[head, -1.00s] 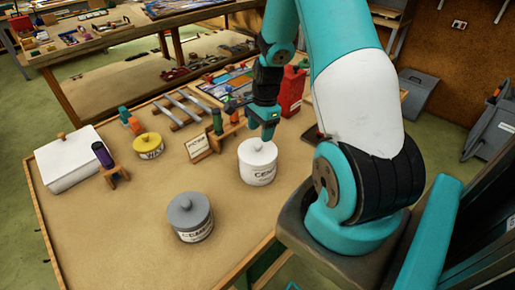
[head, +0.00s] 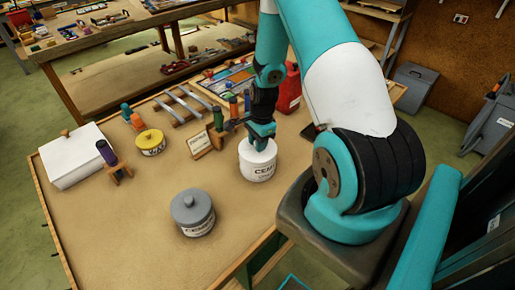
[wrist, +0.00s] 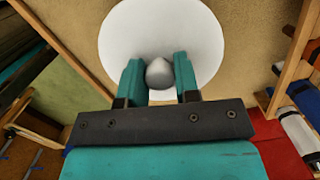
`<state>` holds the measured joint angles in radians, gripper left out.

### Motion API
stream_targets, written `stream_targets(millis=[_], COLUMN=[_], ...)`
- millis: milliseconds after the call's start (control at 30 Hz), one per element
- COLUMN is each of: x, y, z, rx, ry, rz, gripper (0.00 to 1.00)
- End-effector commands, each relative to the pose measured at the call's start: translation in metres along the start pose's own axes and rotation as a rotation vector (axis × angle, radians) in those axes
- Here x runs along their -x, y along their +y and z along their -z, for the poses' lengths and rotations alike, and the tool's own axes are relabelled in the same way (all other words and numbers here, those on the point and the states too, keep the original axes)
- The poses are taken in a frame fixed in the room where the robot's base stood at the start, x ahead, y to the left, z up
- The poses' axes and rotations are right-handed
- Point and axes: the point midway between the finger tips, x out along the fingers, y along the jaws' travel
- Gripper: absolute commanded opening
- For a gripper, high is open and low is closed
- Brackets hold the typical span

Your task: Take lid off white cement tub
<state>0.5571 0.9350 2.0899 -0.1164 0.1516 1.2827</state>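The white cement tub (head: 258,171) stands upright on the worktable, right of the middle in the head view. Its white round lid (wrist: 190,28) fills the upper middle of the wrist view, with a rounded knob (wrist: 159,73) at its centre. The lid sits on the tub. My gripper (wrist: 159,78) is right over the lid, one finger on each side of the knob. Small gaps seem to show between the fingers and the knob, so the gripper is open around it. In the head view my gripper (head: 262,134) hides the knob.
A grey cement tub (head: 192,214) stands nearer the front. A yellow wax tub (head: 151,142), a white box (head: 75,160) and a small sign (head: 200,144) stand to the left. A red can (head: 289,88) is behind my arm. The front left of the table is clear.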

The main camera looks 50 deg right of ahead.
Motion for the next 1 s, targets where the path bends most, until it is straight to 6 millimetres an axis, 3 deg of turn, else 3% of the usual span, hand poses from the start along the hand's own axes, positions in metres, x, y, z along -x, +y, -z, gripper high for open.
stream_targets(millis=[33, 100, 633, 767, 1000], x=[0.000, 0.000, 0.009, 0.027, 0.093], y=[0.000, 0.000, -0.001, -0.001, -0.002], z=[0.000, 0.000, -0.001, -0.003, -0.011], rx=[0.000, 0.000, 0.000, 0.000, 0.002], ry=[0.000, 0.000, 0.000, 0.001, 0.002], rz=[0.000, 0.000, 0.002, 0.005, 0.010], gripper=[0.18, 0.05, 0.05, 0.05, 0.05])
